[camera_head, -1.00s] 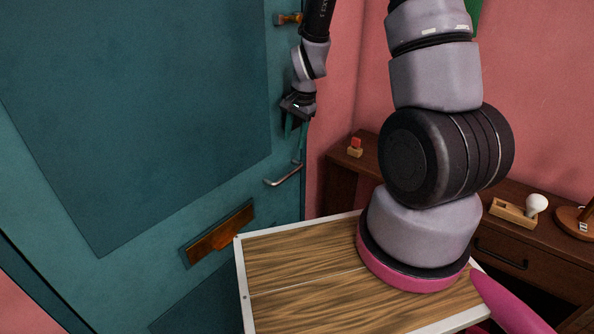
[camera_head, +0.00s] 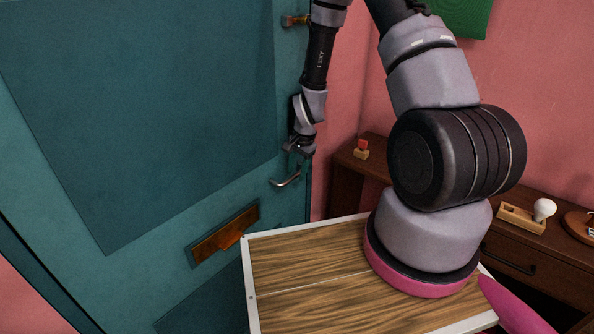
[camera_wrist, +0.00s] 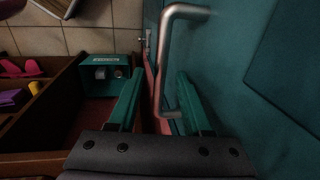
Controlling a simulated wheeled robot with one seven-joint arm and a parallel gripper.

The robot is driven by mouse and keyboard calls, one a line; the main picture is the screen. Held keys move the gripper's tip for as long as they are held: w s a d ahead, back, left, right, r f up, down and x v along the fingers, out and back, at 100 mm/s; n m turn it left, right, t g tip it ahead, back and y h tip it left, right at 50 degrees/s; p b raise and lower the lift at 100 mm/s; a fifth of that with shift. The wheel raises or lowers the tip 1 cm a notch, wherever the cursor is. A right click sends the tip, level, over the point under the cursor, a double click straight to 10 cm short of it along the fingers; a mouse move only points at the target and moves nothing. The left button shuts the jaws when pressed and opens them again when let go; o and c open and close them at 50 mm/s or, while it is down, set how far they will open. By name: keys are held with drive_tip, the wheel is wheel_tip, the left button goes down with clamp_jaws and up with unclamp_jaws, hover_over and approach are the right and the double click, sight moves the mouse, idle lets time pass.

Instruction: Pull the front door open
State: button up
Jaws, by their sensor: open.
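The teal front door (camera_head: 150,110) fills the left of the head view and looks shut. Its metal lever handle (camera_head: 286,181) is near the door's right edge. In the wrist view the handle (camera_wrist: 165,60) runs up between the two teal fingers of my gripper (camera_wrist: 160,105) and bends right at its top. My gripper (camera_head: 298,153) is open, just above the handle in the head view, its fingers mostly hidden there. One finger is on each side of the handle's bar, with gaps showing; whether either touches it I cannot tell.
A brass mail slot (camera_head: 225,238) is low on the door. A dark wooden cabinet (camera_head: 344,190) stands right of the door, bearing small objects such as a white bulb on a wooden block (camera_head: 524,217). The wrist view shows a teal box (camera_wrist: 108,73) on a shelf.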

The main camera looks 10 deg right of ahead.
clamp_jaws()
drive_tip(key=shift+w, duration=0.1)
idle(1.4)
